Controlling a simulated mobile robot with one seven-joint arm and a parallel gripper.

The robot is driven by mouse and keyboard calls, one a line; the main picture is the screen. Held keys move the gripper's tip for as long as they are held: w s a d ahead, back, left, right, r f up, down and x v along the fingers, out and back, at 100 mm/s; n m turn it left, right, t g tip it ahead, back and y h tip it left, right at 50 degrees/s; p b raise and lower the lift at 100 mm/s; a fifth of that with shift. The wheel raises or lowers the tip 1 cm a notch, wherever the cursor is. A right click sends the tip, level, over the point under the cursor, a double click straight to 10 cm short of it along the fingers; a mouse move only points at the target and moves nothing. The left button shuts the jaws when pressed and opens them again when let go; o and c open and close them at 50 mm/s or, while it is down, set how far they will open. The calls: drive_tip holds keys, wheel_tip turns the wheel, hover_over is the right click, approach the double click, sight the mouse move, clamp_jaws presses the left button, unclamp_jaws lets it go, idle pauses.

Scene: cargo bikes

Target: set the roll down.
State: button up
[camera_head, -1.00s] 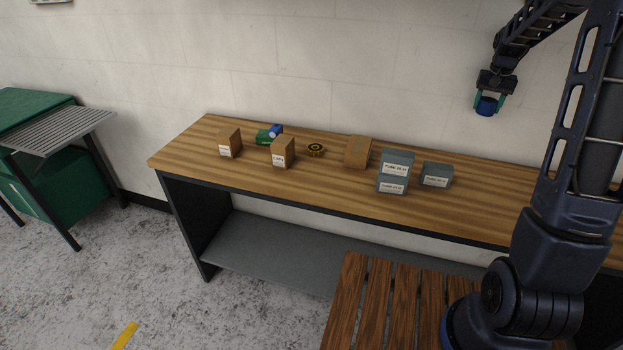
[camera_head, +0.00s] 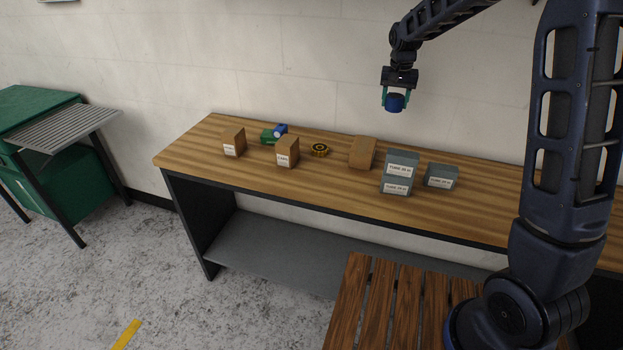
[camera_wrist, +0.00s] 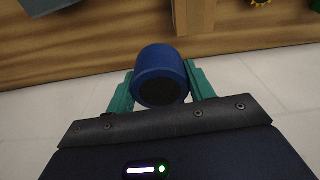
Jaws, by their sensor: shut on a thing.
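A dark blue roll (camera_head: 395,103) is held between the green fingers of my gripper (camera_head: 395,98), high above the back part of the wooden workbench (camera_head: 240,173). In the wrist view the blue roll (camera_wrist: 161,68) sits between the two green fingers (camera_wrist: 161,88), one on each side, and its dark round end faces the camera. The roll is clear of the bench top. My gripper is above and behind the grey boxes and the cardboard box.
On the bench stand cardboard boxes (camera_head: 287,152), grey labelled boxes (camera_head: 397,173), a yellow-black ring (camera_head: 319,150), and a green item (camera_head: 268,136) with a blue roll-like thing (camera_head: 280,130). The bench's front left is clear. A slatted wooden surface (camera_head: 374,300) is in front.

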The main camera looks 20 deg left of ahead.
drive_tip(key=s+a, duration=0.9)
drive_tip(key=a, duration=0.4)
drive_tip(key=n, duration=0.2)
hover_over(312, 177)
drive_tip(key=f, duration=2)
drive_tip(key=shift+s, duration=0.2)
drive_tip(key=shift+f, duration=0.1)
drive_tip(key=o, duration=1)
drive_tip(key=r, duration=0.4)
drive_tip(key=s+r, duration=0.1)
drive_tip(key=r, duration=0.7)
drive_tip(key=shift+s+d+r, duration=0.1)
drive_tip(key=shift+s+d, duration=0.05)
drive_tip(key=shift+s, duration=0.1)
